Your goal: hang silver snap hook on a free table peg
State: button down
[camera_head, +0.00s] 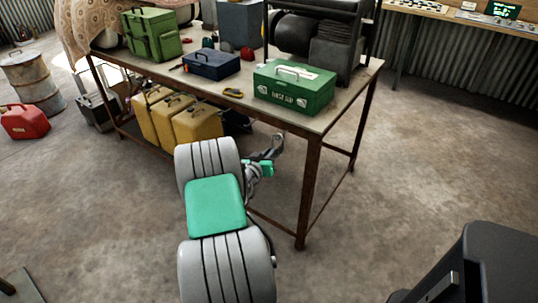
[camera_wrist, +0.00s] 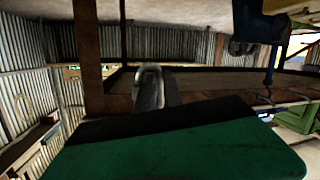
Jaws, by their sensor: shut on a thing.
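My gripper (camera_head: 268,160) is below the front edge of the worktable (camera_head: 345,92), left of its near right leg. In the wrist view, the silver snap hook (camera_wrist: 150,88) sticks out past the green part of my gripper, its rounded end uppermost in the picture. My gripper is shut on it. The hook's lower part is hidden by my gripper.
Yellow jerrycans (camera_head: 198,124) stand under the table. The near right table leg (camera_head: 308,190) is close to my gripper.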

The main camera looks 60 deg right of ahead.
jog(key=c, duration=1.4)
grip_release()
jog(key=w+a+r+n+t+y+p, duration=0.1)
jog(key=w+a+r+y+p, duration=0.3)
jog(key=a, duration=0.6)
jog(key=w+a+r+n+t+y+p, duration=0.1)
jog(key=w+a+r+n+p, duration=0.1)
jog(key=w+a+r, duration=0.5)
jog(key=w+a+r+n+t+y+p, duration=0.1)
jog(key=w+a+r+y+p, duration=0.2)
jog(key=a, duration=0.9)
jog(key=s+a+r+n+y+p, duration=0.1)
jog(key=s+a+r+n+y, duration=0.1)
jog(key=a, duration=0.7)
jog(key=s+a+r+n+y+p, duration=0.2)
jog(key=a+r+n, duration=0.3)
jog(key=a, duration=0.5)
jog(key=s+a+r+n+y+p, duration=0.2)
jog(key=s+a+r+n+y, duration=0.1)
jog(key=a, duration=0.7)
jog(key=shift+s+r+n, duration=0.4)
jog(key=shift+s+n, duration=0.1)
jog(key=shift+s, duration=0.05)
